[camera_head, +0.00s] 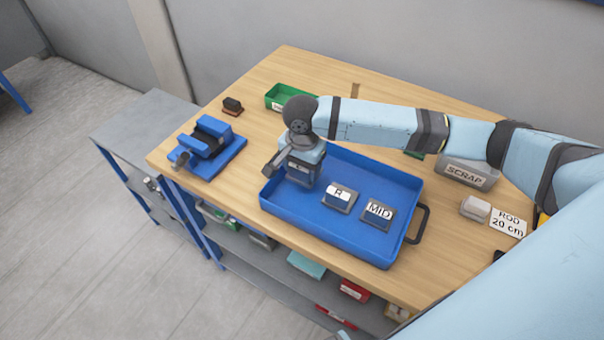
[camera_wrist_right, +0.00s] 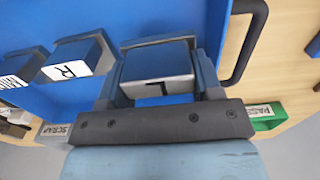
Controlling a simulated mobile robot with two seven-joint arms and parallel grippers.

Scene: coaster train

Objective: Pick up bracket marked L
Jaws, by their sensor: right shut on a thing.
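My right gripper (camera_head: 302,158) is over the left end of the blue tray (camera_head: 345,243), pointing down. It is shut on the bracket marked L (camera_head: 299,174), a dark grey block with a white label. My left gripper is not in view.
In the tray, the R bracket (camera_head: 338,198) and MID bracket (camera_head: 378,213) lie to the right. A blue vise (camera_head: 208,147) and dark stamp-like block (camera_head: 232,106) are left.

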